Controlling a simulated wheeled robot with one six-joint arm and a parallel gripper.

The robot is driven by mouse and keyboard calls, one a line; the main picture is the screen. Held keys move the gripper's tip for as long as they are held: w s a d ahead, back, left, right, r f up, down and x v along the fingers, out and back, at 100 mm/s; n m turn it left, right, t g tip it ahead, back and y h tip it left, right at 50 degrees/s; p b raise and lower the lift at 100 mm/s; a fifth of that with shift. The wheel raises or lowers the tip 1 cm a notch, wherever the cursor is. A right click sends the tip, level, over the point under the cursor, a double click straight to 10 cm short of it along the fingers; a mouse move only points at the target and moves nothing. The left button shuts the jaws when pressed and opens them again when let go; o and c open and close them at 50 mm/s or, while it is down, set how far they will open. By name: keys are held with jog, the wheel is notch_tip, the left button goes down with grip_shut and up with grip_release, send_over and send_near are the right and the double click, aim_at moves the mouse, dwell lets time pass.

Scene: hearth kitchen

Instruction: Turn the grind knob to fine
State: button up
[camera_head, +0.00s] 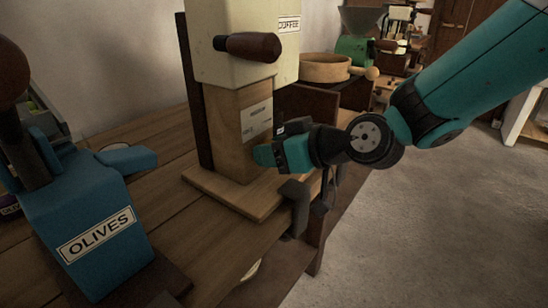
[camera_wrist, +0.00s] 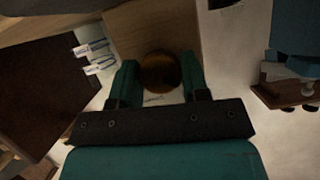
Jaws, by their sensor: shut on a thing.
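The coffee grinder (camera_head: 232,70) is a cream box marked COFFEE on a wooden body (camera_head: 228,125), with a dark brown handle grip at its upper left. My gripper (camera_head: 262,155) is at the right front of the wooden body, beside a small white label (camera_head: 256,117). In the wrist view, a round brown knob (camera_wrist: 159,72) sits between the two teal fingers (camera_wrist: 160,85), and my gripper is shut on it. White label strips (camera_wrist: 93,55) show left of the fingers, too small to read. The head view hides the knob behind my gripper.
A blue OLIVES device (camera_head: 95,225) stands at the front left. A dark clamp (camera_head: 294,205) grips the table edge below my gripper. A round wooden bowl (camera_head: 325,68) and a green machine (camera_head: 356,45) stand behind. Open floor (camera_head: 430,220) lies to the right.

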jog(key=shift+n+b, duration=0.3)
jog(key=shift+n, duration=0.2)
jog(key=o, duration=0.9)
jog(key=b+v, duration=0.1)
jog(key=v, duration=0.7)
jog(key=b+v, duration=0.2)
jog(key=v, duration=0.7)
jog(key=shift+s+r, duration=0.15)
jog(key=shift+s, duration=0.2)
